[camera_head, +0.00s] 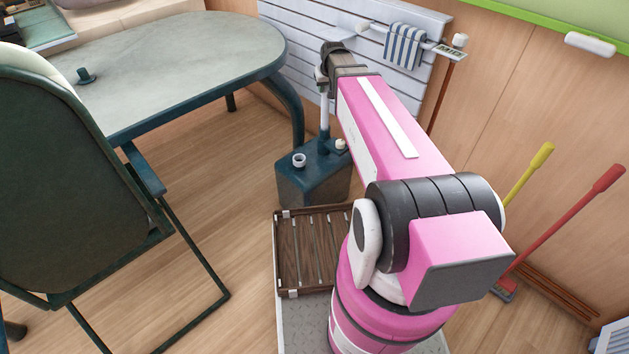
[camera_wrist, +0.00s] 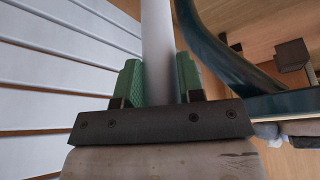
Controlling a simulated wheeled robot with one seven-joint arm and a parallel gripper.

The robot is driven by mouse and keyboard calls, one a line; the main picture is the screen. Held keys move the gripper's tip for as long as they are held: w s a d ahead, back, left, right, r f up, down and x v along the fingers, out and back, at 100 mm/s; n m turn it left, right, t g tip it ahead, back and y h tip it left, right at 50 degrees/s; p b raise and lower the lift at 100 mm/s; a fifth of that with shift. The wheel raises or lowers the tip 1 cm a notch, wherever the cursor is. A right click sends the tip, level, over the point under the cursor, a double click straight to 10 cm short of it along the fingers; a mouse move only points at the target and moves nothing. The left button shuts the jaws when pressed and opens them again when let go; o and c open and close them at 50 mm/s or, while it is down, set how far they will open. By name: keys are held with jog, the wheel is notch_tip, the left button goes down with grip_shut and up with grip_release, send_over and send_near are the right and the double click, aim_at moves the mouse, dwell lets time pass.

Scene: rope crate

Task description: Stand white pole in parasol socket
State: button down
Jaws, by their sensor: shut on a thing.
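The white pole (camera_head: 324,112) stands close to upright below my gripper (camera_head: 322,80) in the head view. In the wrist view, the pole (camera_wrist: 157,40) runs between the green finger pads of my gripper (camera_wrist: 158,82), which is shut on it. The dark blue parasol base (camera_head: 313,178) is a box on the floor under the pole. A short dark collar (camera_head: 325,146) rises from its top, and the pole's lower end meets it in the picture. I cannot tell whether the pole is inside the collar or just above or behind it.
The grey-topped table (camera_head: 180,65) is left of the pole, its curved dark leg close by. A white slatted panel (camera_head: 290,50) with a striped towel (camera_head: 405,46) stands behind. A slatted wooden crate (camera_head: 279,250) lies in front of the base. A folding chair (camera_head: 70,180) is at left.

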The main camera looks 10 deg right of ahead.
jog(key=shift+f, duration=1.55)
dwell(1.5)
jog(key=c, duration=0.7)
grip_release()
jog(key=shift+o, duration=0.2)
jog(key=shift+r, duration=0.1)
jog(key=v, duration=1)
jog(key=shift+r, duration=0.3)
jog(key=shift+s, duration=0.1)
jog(key=s+f+m+g, duration=0.1)
jog(key=s+f+g, duration=0.3)
jog(key=s+f, duration=1.3)
jog(key=shift+s+g, duration=0.3)
jog(key=shift+s, duration=0.75)
